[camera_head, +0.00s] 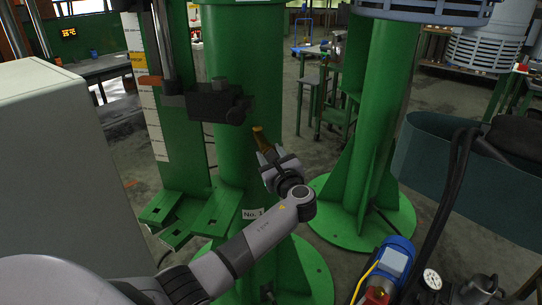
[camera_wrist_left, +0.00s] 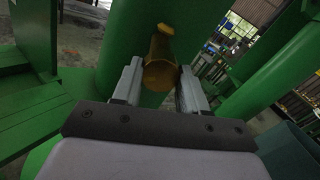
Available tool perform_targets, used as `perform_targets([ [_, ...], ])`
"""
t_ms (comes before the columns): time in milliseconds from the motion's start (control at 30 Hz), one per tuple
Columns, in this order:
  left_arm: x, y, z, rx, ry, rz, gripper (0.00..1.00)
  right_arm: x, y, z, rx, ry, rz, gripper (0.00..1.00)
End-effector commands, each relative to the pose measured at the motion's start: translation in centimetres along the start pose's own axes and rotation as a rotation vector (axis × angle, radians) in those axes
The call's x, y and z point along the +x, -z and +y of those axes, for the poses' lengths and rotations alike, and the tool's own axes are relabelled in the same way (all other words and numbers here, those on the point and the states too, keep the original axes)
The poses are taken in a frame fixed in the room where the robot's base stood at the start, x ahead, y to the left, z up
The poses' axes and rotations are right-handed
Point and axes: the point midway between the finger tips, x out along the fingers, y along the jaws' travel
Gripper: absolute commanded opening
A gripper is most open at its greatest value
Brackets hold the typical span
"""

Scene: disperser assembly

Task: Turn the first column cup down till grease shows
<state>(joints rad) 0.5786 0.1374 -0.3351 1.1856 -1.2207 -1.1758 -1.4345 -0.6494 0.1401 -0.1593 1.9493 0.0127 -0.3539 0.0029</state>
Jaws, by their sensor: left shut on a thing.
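The first column is the thick green post (camera_head: 237,160) with a "No. 1" label (camera_head: 252,213) near its foot. A brass cup (camera_head: 260,138) sits at its right side, below a black block. My left gripper (camera_head: 267,154) reaches it from the lower right. In the left wrist view the round brass end of the cup (camera_wrist_left: 160,75) lies between the two grey fingers (camera_wrist_left: 158,88), which are shut on it. A narrower brass part rises behind it against the green column. No grease can be made out. My right gripper is not in view.
A black block (camera_head: 213,104) sticks out above the cup. A second green column (camera_head: 370,130) stands to the right. A blue motor with a pressure gauge (camera_head: 431,278) and black hoses are at the lower right. A pale cabinet (camera_head: 65,165) fills the left.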

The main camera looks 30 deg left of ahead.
Motion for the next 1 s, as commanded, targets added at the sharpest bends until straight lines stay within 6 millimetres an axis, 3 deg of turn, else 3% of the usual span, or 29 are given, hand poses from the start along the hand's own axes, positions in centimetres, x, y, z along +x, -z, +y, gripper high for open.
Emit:
perform_targets([
  [733,-0.1,0.24,0.09,0.09,-0.001,0.005,0.12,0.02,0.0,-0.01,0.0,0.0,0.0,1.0],
  [767,-0.1,0.24,0.09,0.09,-0.001,0.005,0.49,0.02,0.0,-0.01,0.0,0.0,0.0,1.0],
  [800,-0.09,0.23,0.09,0.09,-0.001,0.005,0.62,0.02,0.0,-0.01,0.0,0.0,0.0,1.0],
  [833,-0.09,0.22,0.08,0.09,-0.001,0.004,0.68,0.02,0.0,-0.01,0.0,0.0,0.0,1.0],
  [1000,-0.05,0.12,0.05,0.089,0.0,0.002,0.68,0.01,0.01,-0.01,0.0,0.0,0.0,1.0],
])
